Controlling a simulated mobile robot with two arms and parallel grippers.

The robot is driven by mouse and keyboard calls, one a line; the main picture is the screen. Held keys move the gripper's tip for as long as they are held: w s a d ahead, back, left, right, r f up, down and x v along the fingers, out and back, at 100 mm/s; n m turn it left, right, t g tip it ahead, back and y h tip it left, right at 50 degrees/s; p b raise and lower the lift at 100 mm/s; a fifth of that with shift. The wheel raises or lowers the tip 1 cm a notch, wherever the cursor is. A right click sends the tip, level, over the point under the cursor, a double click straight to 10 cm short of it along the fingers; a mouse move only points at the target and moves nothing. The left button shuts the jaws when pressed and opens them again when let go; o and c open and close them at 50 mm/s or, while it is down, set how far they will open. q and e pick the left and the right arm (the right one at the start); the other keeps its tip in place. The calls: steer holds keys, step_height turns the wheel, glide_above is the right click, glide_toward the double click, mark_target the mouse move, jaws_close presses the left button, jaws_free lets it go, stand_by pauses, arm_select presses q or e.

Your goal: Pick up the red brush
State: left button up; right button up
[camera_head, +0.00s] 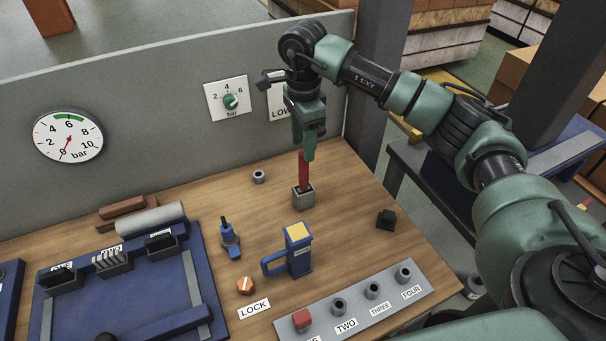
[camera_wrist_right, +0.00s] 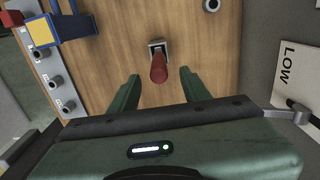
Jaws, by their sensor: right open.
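The red brush (camera_head: 303,172) stands upright with its lower end in a small grey square holder (camera_head: 303,198) on the wooden bench. In the right wrist view the red brush (camera_wrist_right: 158,68) points toward the camera, with the grey holder (camera_wrist_right: 157,46) behind it. My right gripper (camera_head: 307,150) is above the brush, pointing down. In the wrist view its two green fingers (camera_wrist_right: 158,90) are apart, one on each side of the brush, with gaps to it. My left gripper is in neither view.
A small grey ring (camera_head: 259,177) and a black block (camera_head: 386,218) are nearby. The grey panel (camera_head: 180,110) with gauge and dial rises behind. A labelled socket strip (camera_head: 355,303) lies in front.

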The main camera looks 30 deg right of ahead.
mark_target(304, 180)
step_height(304, 180, down, 4)
steer(key=shift+s+r+p, duration=0.1)
steer(key=shift+p, duration=0.75)
steer(key=shift+f, duration=0.3)
jaws_close()
steer(key=shift+r, duration=0.1)
